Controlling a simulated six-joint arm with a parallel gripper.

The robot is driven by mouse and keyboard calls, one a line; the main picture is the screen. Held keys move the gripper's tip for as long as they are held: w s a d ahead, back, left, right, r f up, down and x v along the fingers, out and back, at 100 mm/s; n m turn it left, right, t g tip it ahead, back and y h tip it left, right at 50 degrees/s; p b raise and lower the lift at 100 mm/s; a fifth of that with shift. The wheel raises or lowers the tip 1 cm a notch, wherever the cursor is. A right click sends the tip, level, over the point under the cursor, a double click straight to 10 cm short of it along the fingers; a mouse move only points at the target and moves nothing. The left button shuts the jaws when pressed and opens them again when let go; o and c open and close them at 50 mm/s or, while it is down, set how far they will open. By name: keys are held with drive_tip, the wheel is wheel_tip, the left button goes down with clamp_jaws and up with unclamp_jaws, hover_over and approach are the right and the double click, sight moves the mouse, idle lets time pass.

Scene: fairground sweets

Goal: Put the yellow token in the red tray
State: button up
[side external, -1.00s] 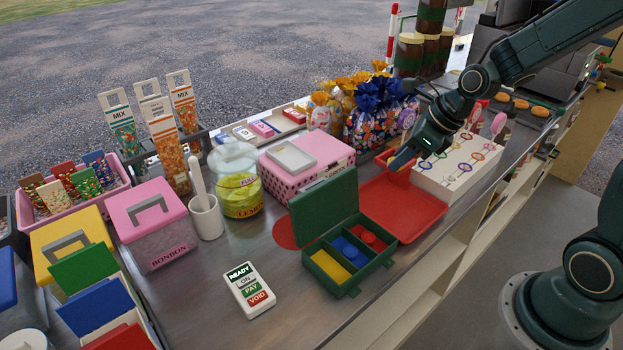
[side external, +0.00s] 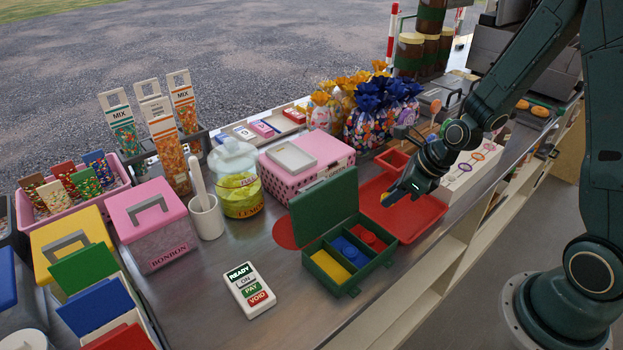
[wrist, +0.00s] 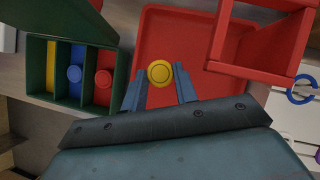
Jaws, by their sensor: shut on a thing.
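The yellow token (wrist: 159,73) is a small round disc between the fingertips of my gripper (wrist: 159,88) in the wrist view. My gripper (side external: 391,199) is shut on it and is over the red tray (side external: 428,213). The token shows only as a small yellow spot (side external: 386,197) in the side view. The tray's flat floor (wrist: 185,32) lies behind the token in the wrist view. The height of the token above the tray is hard to tell.
An open green box (side external: 352,284) stands left of the tray, its lid raised. It has yellow, blue and red compartments; a blue and a red round piece show in two. A white lollipop stand (side external: 470,172) is behind my gripper.

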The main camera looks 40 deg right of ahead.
drive_tip(key=shift+f, duration=1.9)
drive_tip(key=shift+f, duration=0.1)
drive_tip(key=o, duration=0.9)
drive_tip(key=shift+o, duration=0.2)
drive_tip(key=shift+v, duration=1.05)
drive_tip(key=v, duration=1)
